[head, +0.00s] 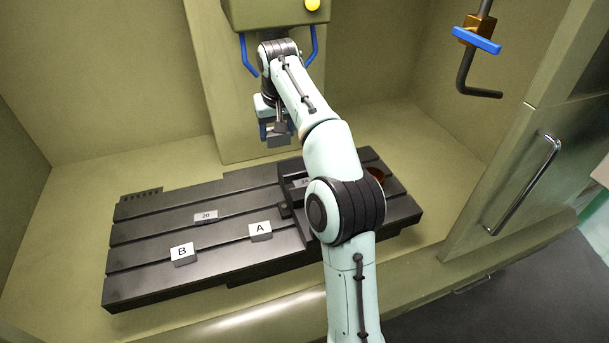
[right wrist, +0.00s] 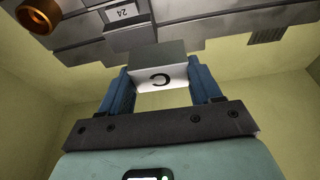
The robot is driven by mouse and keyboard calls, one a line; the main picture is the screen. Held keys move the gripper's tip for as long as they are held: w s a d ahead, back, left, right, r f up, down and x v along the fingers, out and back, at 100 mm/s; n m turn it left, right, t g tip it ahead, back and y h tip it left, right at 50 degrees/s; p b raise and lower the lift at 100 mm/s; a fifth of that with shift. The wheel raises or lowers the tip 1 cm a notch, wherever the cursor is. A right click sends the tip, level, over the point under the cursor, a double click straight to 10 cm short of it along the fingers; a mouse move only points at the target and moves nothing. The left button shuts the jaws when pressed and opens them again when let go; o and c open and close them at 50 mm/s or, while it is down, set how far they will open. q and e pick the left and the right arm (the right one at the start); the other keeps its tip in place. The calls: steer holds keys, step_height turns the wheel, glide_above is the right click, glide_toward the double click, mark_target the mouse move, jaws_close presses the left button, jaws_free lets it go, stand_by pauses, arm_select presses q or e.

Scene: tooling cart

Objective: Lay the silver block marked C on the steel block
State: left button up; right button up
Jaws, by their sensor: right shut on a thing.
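My right gripper (head: 277,132) is in the air above the back of the slotted table. It is shut on the silver block marked C (right wrist: 161,77), which sits between the two blue fingers in the right wrist view. The held block also shows in the head view (head: 279,141), its letter not readable there. A metal part labelled 24 (head: 302,183) is on the right part of the table, partly hidden by my right arm. It also shows in the right wrist view (right wrist: 122,13). I cannot tell clearly which surface is the steel block. My left gripper is not in view.
The dark slotted table (head: 150,230) carries silver blocks marked B (head: 182,253) and A (head: 260,231), and a label 20 (head: 206,216). A copper-coloured ring (right wrist: 38,14) lies near the part labelled 24. The machine head (head: 275,12) and a hose with a blue handle (head: 477,40) hang above.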

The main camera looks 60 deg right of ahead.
steer(key=s+d+r+p, duration=0.1)
steer(key=s+d+r, duration=0.25)
steer(key=d, duration=0.35)
steer(key=f, duration=0.5)
steer(key=f+b, duration=0.1)
steer(key=f, duration=0.5)
steer(key=s+f, duration=0.1)
steer(key=f, duration=0.4)
steer(key=shift+f, duration=0.2)
steer(key=f, duration=0.4)
steer(key=shift+w+a+f+b, duration=0.1)
steer(key=shift+w+b, duration=0.2)
steer(key=shift+b, duration=0.1)
steer(key=shift+s+f, duration=0.1)
steer(key=shift+s, duration=0.05)
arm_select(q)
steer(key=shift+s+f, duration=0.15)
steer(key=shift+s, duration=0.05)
